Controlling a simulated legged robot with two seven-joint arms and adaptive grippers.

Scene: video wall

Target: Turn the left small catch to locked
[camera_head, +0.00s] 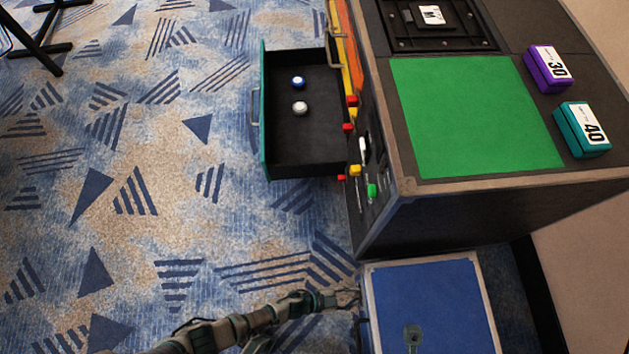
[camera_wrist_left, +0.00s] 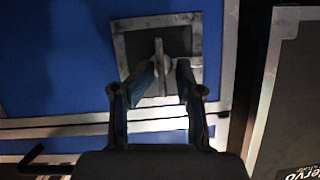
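The small catch (camera_wrist_left: 158,47) shows in the left wrist view as a grey upright tab on a square dark metal plate, set in a blue case panel (camera_wrist_left: 60,60). In the head view my left gripper (camera_head: 347,298) is at the left edge of the blue case (camera_head: 435,290), and the catch is hidden there.
A black cabinet (camera_head: 440,215) with a green top panel stands behind the blue case. Its open drawer (camera_head: 300,150) juts left and holds a blue and a white knob-like piece. Purple (camera_head: 545,68) and teal (camera_head: 580,130) boxes sit on top.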

